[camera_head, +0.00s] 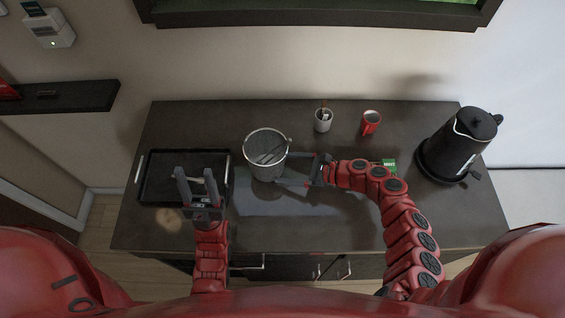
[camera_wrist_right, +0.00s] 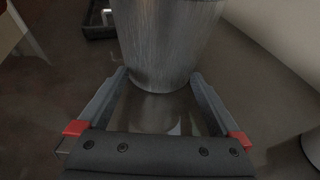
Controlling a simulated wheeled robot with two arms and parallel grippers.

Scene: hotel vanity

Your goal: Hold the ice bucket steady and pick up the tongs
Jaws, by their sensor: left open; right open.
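The ice bucket (camera_head: 266,164), a silver brushed-metal cylinder, stands upright on the vanity. My right gripper (camera_head: 282,169) is open, low at the bucket's right side. In the right wrist view the bucket (camera_wrist_right: 165,45) stands at and partly between the spread fingertips (camera_wrist_right: 159,76); I cannot tell if they touch it. My left gripper (camera_head: 195,172) is open and empty above the black tray (camera_head: 160,157), left of the bucket. I cannot clearly make out the tongs; a small pale shape on the tray is partly hidden by my left gripper.
A black kettle (camera_head: 461,140) stands at the right end of the vanity (camera_head: 325,225). A grey cup (camera_head: 323,124) with items in it and a red mug (camera_head: 370,123) stand behind. A green packet (camera_head: 389,165) lies beside my right arm. The front middle is mostly clear.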

